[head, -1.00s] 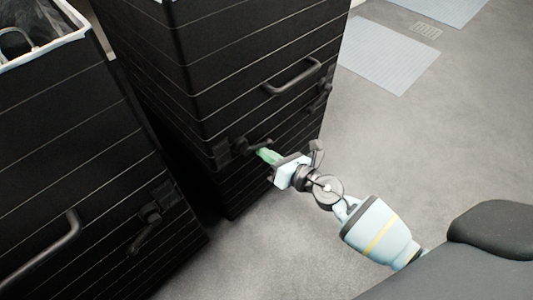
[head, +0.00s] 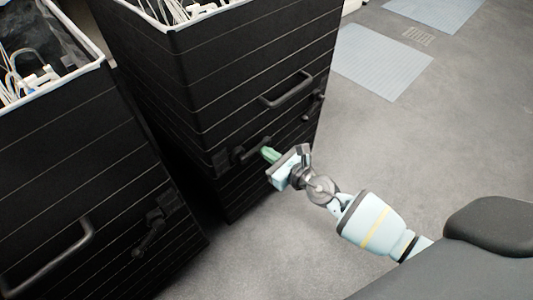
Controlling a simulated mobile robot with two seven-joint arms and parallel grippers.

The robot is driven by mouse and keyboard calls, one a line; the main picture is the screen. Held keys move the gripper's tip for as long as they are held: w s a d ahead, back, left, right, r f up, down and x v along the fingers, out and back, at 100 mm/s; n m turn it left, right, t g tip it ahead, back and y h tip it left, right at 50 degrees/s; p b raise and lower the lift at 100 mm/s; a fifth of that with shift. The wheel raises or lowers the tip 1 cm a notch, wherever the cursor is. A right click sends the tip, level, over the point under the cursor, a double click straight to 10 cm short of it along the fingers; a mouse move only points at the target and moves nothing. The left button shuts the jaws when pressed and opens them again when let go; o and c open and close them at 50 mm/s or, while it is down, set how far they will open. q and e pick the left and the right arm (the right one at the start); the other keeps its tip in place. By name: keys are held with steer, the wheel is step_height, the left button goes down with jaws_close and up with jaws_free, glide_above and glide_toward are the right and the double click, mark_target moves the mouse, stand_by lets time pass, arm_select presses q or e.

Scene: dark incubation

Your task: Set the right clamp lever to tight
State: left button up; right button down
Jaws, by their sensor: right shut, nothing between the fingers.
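The far black cabinet (head: 235,100) carries two dark clamp levers on its front face. One lever (head: 252,149) is at the face's lower left, its arm pointing right and slightly up. The other lever (head: 313,106) is at the face's right edge, partly hard to make out. I cannot tell for sure which one the task calls right. My right gripper (head: 267,153), with green fingertips, is shut and empty. Its tips are at or just below the free end of the lower-left lever; contact is unclear. My left gripper is not in view.
A bar handle (head: 288,90) is on the far cabinet above the levers. A nearer black cabinet (head: 75,165) at left has its own handle (head: 55,258) and lever (head: 150,233). Both tops are open, with white items inside. Grey floor (head: 440,140) is clear at right.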

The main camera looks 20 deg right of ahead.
step_height(320, 180, up, 3)
steer(key=n+p, duration=0.2)
steer(key=n, duration=0.1)
steer(key=shift+w+f+h, duration=0.1)
steer(key=shift+f+h, duration=0.1)
steer(key=shift+h, duration=0.2)
steer(key=shift+r+n+t+p, duration=0.3)
steer(key=shift+n+p, duration=0.35)
steer(key=shift+n, duration=0.15)
step_height(320, 180, down, 4)
steer(key=w+d+b, duration=0.1)
steer(key=d+b, duration=0.1)
steer(key=b, duration=0.2)
steer(key=p+v, duration=0.2)
steer(key=v, duration=0.7)
steer(key=shift+s+a+r, duration=0.2)
steer(key=shift+s+r, duration=0.15)
steer(key=shift+s, duration=0.05)
